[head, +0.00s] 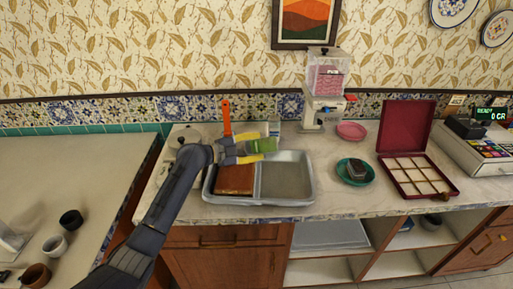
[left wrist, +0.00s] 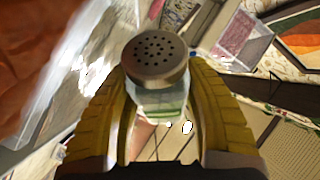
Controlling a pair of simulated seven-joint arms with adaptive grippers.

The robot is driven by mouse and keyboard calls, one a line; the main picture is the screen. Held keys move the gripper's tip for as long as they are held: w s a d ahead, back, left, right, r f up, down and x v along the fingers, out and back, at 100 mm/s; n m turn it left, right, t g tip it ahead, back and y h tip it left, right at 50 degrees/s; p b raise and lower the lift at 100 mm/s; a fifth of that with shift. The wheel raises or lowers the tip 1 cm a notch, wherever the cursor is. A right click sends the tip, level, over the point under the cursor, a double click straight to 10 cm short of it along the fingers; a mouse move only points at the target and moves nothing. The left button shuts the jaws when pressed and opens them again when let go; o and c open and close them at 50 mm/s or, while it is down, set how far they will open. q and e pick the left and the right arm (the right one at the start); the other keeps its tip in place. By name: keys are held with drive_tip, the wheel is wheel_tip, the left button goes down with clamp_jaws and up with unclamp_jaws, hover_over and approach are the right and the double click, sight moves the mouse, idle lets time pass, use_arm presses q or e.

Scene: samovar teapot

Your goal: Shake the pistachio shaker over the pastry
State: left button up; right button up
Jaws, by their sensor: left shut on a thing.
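My left gripper (head: 247,153) is shut on the pistachio shaker (head: 264,146), a clear jar with green contents, and holds it sideways above the tray. In the left wrist view the shaker's perforated metal lid (left wrist: 155,53) shows between the yellow fingers of my left gripper (left wrist: 160,100). The brown pastry slab (head: 235,180) lies in the left compartment of the grey two-part tray (head: 290,201). The shaker is above the back of the tray, close to the divider and to the right of the pastry. My right gripper is not in view.
An orange-handled tool (head: 226,116) stands behind the tray. To the right are a teal plate (head: 344,176) with a dark item, an open maroon box (head: 407,130), a pink plate (head: 351,130), a dispenser (head: 325,85) and a cash register (head: 475,140). Cups stand on the left counter (head: 70,160).

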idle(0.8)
use_arm(q)
drive_tip(key=shift+r, duration=1.2)
drive_tip(key=shift+f, duration=1.2)
drive_tip(key=shift+r, duration=0.1)
drive_tip(key=shift+r, duration=1.05)
drive_tip(key=shift+f, duration=1.15)
drive_tip(key=shift+a, duration=0.15)
